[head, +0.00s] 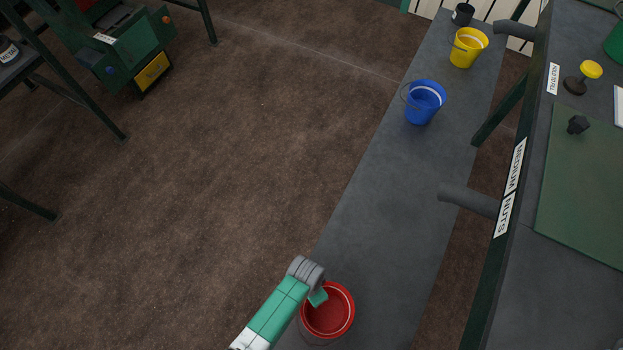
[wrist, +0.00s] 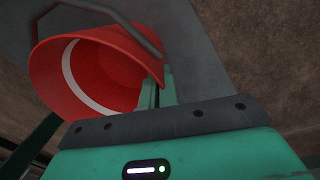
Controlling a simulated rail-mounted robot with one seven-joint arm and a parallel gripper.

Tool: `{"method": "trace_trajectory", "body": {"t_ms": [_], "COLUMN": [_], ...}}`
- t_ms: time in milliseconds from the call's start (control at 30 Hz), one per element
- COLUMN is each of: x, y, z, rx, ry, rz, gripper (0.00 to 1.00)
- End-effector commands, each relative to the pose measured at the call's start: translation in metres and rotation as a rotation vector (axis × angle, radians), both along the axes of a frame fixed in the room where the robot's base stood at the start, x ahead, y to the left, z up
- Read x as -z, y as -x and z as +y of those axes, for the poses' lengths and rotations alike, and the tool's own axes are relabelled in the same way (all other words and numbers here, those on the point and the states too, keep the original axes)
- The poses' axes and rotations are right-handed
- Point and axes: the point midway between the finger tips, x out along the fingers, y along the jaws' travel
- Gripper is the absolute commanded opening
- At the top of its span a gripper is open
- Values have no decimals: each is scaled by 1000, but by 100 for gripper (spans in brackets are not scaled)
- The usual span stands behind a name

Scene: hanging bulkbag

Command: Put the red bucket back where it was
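The red bucket (head: 328,318) is at the near end of the long grey bench, upright, with its open top facing up. I cannot tell whether its base touches the bench. My gripper (head: 318,296) is at its upper left rim, with a green finger reaching over the rim.
The grey bench (head: 395,190) carries a blue bucket (head: 423,103), a yellow bucket (head: 467,48) and a dark bucket (head: 462,15) at the far end. Its middle is clear. Grey pipes (head: 468,200) jut over it from the labelled frame at right. Brown floor lies left.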

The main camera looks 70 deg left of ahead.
Motion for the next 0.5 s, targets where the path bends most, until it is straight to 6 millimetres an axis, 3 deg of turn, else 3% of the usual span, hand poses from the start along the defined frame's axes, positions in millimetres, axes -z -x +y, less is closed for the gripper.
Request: {"method": "trace_trajectory", "body": {"t_ms": [233, 333, 500], "x": [2, 1, 1], "y": [0, 0, 0], "z": [0, 0, 0], "rx": [0, 0, 0], "ry": [0, 0, 0], "rz": [-1, -1, -1], "gripper": [0, 22, 24]}}
